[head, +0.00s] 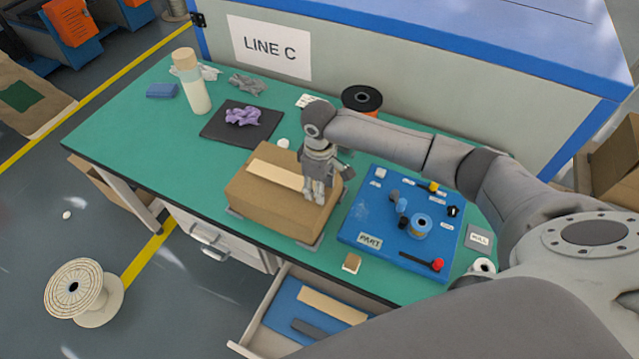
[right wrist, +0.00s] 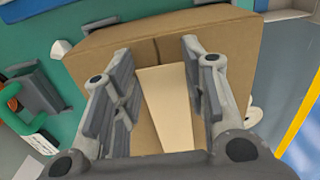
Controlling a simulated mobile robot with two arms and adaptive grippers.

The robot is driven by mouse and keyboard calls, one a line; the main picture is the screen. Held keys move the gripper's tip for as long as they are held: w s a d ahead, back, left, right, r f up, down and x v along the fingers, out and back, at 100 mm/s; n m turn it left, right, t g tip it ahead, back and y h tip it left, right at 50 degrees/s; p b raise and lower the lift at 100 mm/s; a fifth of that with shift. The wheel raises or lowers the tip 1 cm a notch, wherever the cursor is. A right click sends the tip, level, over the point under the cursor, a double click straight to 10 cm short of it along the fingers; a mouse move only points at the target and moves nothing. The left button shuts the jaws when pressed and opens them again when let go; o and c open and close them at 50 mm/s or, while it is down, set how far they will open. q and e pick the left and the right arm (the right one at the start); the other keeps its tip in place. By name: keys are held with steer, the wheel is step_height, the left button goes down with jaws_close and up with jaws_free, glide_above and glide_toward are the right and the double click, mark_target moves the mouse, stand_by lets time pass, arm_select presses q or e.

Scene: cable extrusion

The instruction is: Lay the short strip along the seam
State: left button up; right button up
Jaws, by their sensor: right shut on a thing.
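A cardboard box (head: 262,205) sits on the green table. A short cream strip (head: 274,174) lies across its top, and it also shows in the right wrist view (right wrist: 168,108). The box's dark seam (right wrist: 156,50) runs out from about the middle of the strip's far end; the rest of the seam is hidden under the strip. My right gripper (head: 315,194) is at the strip's right end, shut on the strip, with a finger on either side of it in the right wrist view (right wrist: 158,75). My left gripper is not in view.
A blue board (head: 355,225) with small parts and a spool lies right of the box. An open drawer (head: 248,333) below holds a longer cream strip (head: 331,306) and a dark strip (head: 314,329). A dark mat (head: 215,128) with purple cloth lies behind.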

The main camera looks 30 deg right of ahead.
steer(key=shift+f, duration=0.2)
steer(key=shift+o, duration=1.1)
steer(key=o, duration=0.5)
steer(key=shift+o, duration=0.2)
step_height(320, 180, up, 12)
steer(key=shift+f, duration=0.1)
